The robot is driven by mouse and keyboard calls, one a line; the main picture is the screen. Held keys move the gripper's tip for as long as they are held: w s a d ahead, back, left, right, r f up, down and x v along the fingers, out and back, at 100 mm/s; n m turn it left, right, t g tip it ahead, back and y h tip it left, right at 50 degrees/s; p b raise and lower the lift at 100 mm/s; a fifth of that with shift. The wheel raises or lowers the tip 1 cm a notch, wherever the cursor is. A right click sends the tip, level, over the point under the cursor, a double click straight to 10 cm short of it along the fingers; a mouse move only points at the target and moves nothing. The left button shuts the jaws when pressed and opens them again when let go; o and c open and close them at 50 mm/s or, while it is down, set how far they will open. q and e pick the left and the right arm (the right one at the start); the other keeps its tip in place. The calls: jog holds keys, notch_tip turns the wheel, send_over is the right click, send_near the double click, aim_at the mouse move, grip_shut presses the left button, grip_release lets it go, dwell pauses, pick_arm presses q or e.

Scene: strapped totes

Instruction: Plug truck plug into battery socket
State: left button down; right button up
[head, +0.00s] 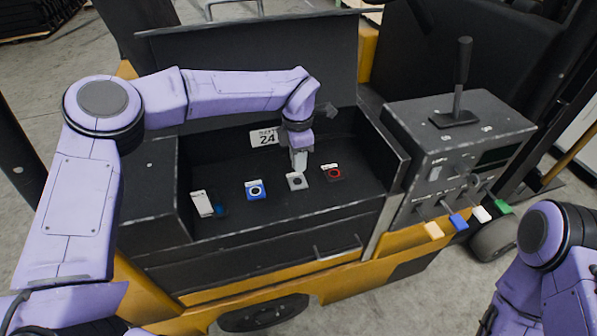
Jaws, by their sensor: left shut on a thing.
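My left gripper (299,150) reaches down into the open black battery bay of the truck. It is shut on a small pale grey piece (299,162), which looks like the plug; the jaws hide much of it. The piece is right above a grey socket (296,182) on the bay floor; I cannot tell if they touch. A blue-ringed socket (255,190) is to the left and a red-ringed socket (333,173) to the right. My right arm shows at the lower right, but its gripper is out of view.
The bay's front wall (290,222) and raised black lid (250,55) bound the space. A "24" label (264,138) is on the back wall. A lever console (460,120) with several coloured tags stands right.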

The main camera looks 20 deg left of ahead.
pick_arm(q)
jog(key=shift+r, duration=0.1)
jog(key=shift+w+r+p, duration=0.1)
jog(key=shift+r+p, duration=0.45)
jog(key=shift+r, duration=2.4)
pick_arm(e)
jog(key=shift+r, duration=0.45)
